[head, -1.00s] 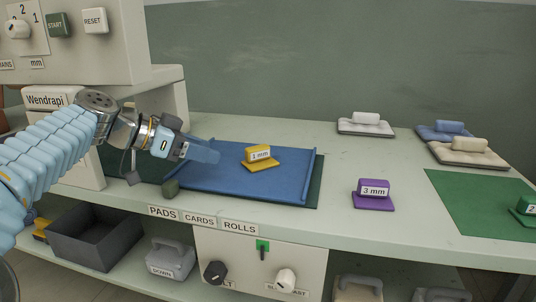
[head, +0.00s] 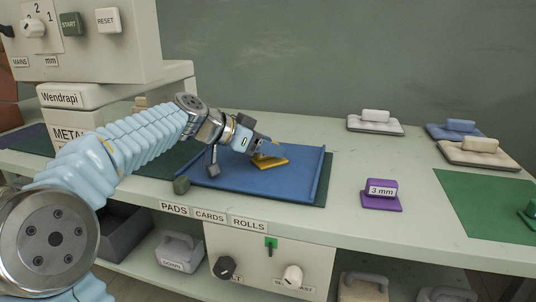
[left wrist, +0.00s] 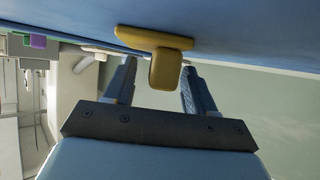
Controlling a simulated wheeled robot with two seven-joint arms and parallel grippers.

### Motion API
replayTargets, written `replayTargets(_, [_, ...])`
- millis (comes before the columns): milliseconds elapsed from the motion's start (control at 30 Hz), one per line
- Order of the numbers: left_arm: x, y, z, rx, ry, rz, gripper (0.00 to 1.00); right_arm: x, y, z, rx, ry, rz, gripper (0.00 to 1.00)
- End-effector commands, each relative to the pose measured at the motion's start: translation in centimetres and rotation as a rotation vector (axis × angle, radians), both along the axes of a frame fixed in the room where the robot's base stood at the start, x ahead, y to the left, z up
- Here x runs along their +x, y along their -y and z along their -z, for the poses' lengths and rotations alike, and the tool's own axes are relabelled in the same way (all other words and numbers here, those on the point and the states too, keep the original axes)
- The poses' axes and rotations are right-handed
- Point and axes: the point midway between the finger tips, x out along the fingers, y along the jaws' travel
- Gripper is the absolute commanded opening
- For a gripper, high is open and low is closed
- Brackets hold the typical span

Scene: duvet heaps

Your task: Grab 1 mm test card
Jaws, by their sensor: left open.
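The yellow 1 mm test card (head: 273,162) lies on the blue tray (head: 245,185), a flat base with an upright block on it. In the head view my left gripper (head: 268,152) is at the card and hides most of its block and its label. In the left wrist view the card's block (left wrist: 165,70) stands between the two open fingers (left wrist: 158,88), near their tips, with a gap on both sides. The fingers are not closed on it. My right gripper is in neither view.
A purple 3 mm card (head: 381,195) stands right of the tray. White (head: 375,122), blue (head: 455,130) and beige (head: 480,152) blocks on bases sit at the back right. A green mat (head: 485,205) lies at right.

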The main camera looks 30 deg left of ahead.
Motion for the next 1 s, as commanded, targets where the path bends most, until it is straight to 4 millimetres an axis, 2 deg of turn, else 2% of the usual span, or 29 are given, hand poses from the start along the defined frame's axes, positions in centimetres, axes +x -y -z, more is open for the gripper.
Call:
replayTargets(133, [0.0, 0.0, 0.0, 0.0, 0.0, 0.0, 0.55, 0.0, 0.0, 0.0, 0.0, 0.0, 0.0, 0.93])
replayTargets(500, [0.0, 0.0, 0.0, 0.001, 0.0, 0.0, 0.0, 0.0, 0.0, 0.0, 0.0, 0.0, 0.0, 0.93])
replayTargets(833, [0.0, 0.0, -0.6, 0.001, 0.002, 0.0, 0.0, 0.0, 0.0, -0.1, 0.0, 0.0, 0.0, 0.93])
replayTargets(933, [0.0, 0.0, -1.6, 0.002, 0.003, 0.001, 0.0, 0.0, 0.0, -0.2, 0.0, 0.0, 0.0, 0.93])
replayTargets(1000, [0.0, 0.0, -3.0, 0.002, 0.005, 0.0, 0.0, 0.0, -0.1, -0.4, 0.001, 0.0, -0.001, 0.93])
